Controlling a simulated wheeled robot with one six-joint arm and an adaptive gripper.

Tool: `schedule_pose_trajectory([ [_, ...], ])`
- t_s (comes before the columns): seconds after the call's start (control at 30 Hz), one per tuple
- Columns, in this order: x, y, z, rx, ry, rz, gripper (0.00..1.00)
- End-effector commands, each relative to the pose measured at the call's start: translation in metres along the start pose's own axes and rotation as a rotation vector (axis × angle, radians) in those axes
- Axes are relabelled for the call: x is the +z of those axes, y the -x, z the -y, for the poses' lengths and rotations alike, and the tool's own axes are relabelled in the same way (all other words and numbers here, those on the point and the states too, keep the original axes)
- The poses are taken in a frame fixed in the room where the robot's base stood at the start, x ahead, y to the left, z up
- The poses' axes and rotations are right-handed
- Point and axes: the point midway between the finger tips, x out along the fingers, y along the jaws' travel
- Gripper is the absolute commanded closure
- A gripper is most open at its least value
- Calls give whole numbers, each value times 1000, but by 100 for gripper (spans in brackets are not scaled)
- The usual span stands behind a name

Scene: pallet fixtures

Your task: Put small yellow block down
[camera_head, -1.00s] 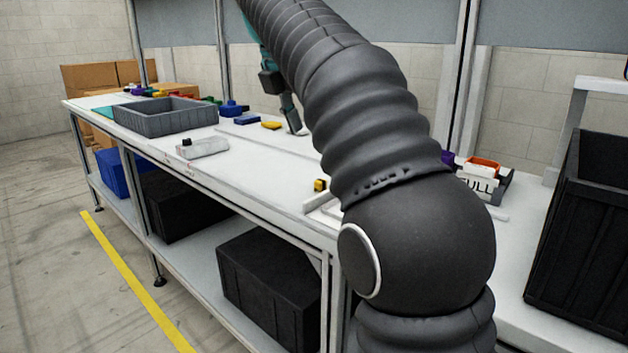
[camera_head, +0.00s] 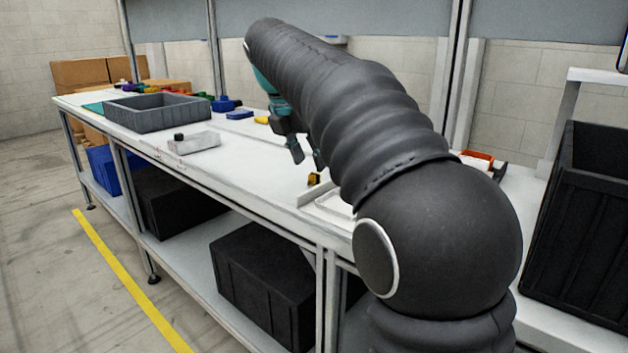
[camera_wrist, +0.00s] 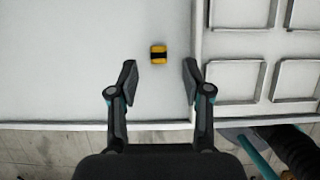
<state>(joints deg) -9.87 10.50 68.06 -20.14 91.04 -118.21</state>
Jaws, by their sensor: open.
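The small yellow block (camera_head: 313,179) with a black band lies on the white table near its front edge, beside a pale tray (camera_head: 335,206). In the wrist view the block (camera_wrist: 158,54) is on the bare white surface, left of the compartmented tray (camera_wrist: 236,101). My gripper (camera_wrist: 159,74) is open and empty, with one finger to each side of the block's line and the block slightly beyond the fingertips. In the head view my gripper (camera_head: 308,160) is just above the block. The exact height gap cannot be told.
A grey bin (camera_head: 160,118) and a pale box with a black knob (camera_head: 194,143) stand on the table's left part. Blue (camera_head: 239,115) and yellow (camera_head: 262,120) pieces lie behind. A black crate (camera_head: 585,230) is at right. The table's middle is clear.

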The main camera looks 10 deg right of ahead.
Motion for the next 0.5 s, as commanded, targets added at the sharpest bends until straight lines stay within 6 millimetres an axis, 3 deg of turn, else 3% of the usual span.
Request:
schedule_pose_trajectory([
  [0.2, 0, -33, -1, -2, -1, -1, 51],
  [0.5, 0, -41, -1, 0, 0, -1, 51],
])
